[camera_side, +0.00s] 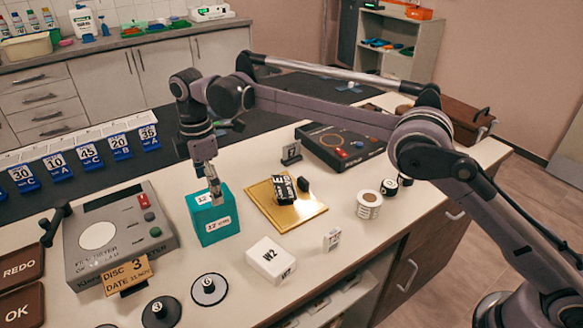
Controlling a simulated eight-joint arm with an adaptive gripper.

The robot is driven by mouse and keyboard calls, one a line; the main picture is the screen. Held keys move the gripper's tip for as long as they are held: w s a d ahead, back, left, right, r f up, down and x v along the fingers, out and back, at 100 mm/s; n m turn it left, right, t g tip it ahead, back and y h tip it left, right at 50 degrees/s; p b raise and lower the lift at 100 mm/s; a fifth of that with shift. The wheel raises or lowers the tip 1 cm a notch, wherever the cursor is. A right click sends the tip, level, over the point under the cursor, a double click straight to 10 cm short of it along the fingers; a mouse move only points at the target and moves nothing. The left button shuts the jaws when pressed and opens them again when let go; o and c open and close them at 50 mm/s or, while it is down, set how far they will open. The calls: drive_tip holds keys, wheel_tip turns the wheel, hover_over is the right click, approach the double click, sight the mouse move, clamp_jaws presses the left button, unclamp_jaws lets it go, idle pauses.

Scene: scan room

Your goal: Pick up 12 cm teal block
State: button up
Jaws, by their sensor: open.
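The teal block (216,222) stands upright on the white table, left of centre in the side view. It bears white labels reading 12 on its top and 12 cm on its front. My gripper (215,195) points down over the block's top, with its fingertips at or just above the top face. The jaws are open, though the gap between them is small in this view. I cannot tell whether a finger touches the block. The gripper hides part of the block's top and rear edge.
A gold plate (312,219) with small black items lies right of the block. A white W2 box (271,262) is in front right. A grey filter meter (85,265) stands close on the left. A black case (335,150) is behind right. Numbered discs (209,291) lie in front.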

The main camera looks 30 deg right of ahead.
sight(213, 213)
drive_tip(key=shift+w+a+f, duration=0.1)
drive_tip(key=shift+f, duration=2.2)
drive_tip(key=shift+w+a+f, duration=0.1)
drive_tip(key=shift+f, duration=2.2)
drive_tip(key=shift+s, duration=0.1)
clamp_jaws()
